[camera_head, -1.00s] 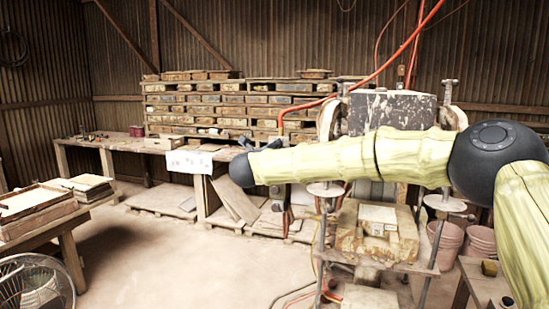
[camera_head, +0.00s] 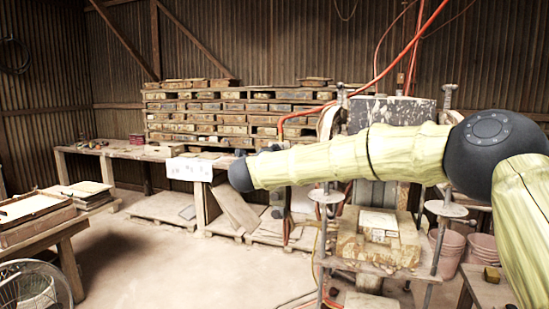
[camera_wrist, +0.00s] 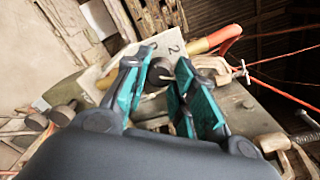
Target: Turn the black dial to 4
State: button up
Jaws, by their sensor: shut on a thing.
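The black dial (camera_wrist: 159,74) shows in the wrist view between my fingers, in front of a pale plate with dark figures (camera_wrist: 172,47). One figure on the plate reads 2; another beside it is partly covered and I cannot read it. My gripper (camera_wrist: 163,66) has teal pads on both sides of the dial and is shut on it. The dial's pointer is hidden, so its setting cannot be read. In the head view my own arm covers the dial and most of the gripper.
The press (camera_head: 392,112) stands behind my arm, with a tile block on its lower table (camera_head: 420,268). An orange hose (camera_head: 385,66) hangs above. A long bench (camera_head: 125,150) and stacked trays line the back wall. Open floor (camera_head: 150,265) lies at left centre.

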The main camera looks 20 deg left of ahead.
jog(key=o, duration=1.1)
jog(key=shift+c, duration=0.2)
jog(key=s, duration=1.2)
jog(key=shift+a+r, duration=0.1)
